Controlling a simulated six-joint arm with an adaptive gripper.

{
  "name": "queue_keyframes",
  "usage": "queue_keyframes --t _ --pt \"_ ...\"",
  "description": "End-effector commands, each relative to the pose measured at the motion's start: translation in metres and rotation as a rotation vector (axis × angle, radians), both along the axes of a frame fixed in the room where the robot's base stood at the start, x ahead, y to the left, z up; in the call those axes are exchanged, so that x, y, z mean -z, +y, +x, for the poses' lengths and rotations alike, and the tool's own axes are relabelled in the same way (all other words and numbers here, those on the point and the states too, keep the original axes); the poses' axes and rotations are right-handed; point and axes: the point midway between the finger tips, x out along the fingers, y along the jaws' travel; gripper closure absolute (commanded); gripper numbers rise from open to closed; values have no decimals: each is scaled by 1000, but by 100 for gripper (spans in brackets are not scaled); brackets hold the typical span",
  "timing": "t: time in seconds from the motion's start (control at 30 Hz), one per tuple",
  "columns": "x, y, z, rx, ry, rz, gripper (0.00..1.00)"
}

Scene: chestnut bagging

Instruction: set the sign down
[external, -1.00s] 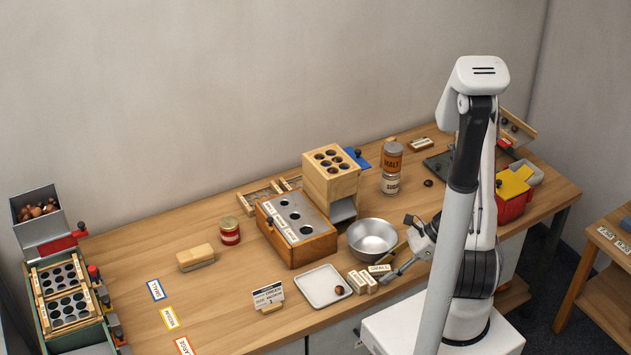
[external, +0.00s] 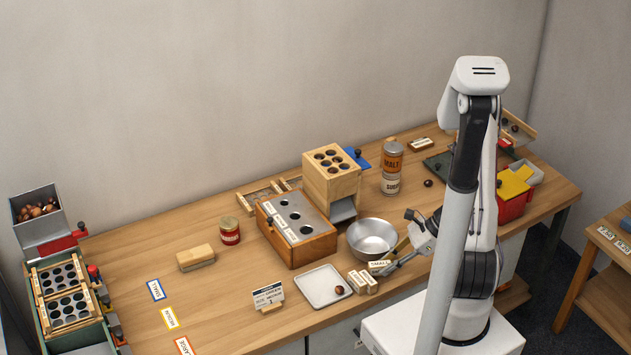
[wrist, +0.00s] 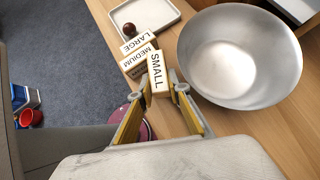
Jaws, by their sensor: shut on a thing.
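The SMALL sign (wrist: 157,72), a pale wooden block with black letters, is between the fingertips of my gripper (wrist: 164,88) in the wrist view. My gripper is shut on its near end. In the external view the SMALL sign (external: 379,265) is at the front of the bench, just left of my gripper (external: 388,268). The MEDIUM sign (wrist: 138,60) and the LARGE sign (wrist: 135,42) lie beside it, on its left in the wrist view. I cannot tell whether the held sign touches the bench or the MEDIUM sign.
A metal bowl (wrist: 232,55) stands close on the right in the wrist view. A white tray (external: 322,278) with one chestnut (external: 339,290) lies left of the signs in the external view. The bench's front edge is near. A wooden box with holes (external: 297,245) stands behind the tray.

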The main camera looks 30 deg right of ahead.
Motion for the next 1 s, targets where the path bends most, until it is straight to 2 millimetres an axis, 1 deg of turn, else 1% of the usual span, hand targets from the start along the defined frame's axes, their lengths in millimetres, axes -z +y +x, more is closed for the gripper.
queue_keyframes --t 0.4,0.6,0.8,1.0 --pt "-44 0 1 -1 -5 -2 100" --pt "-63 0 0 -2 -3 -1 100" --pt "-76 0 0 -1 -2 0 100" --pt "-81 0 0 0 0 1 100"
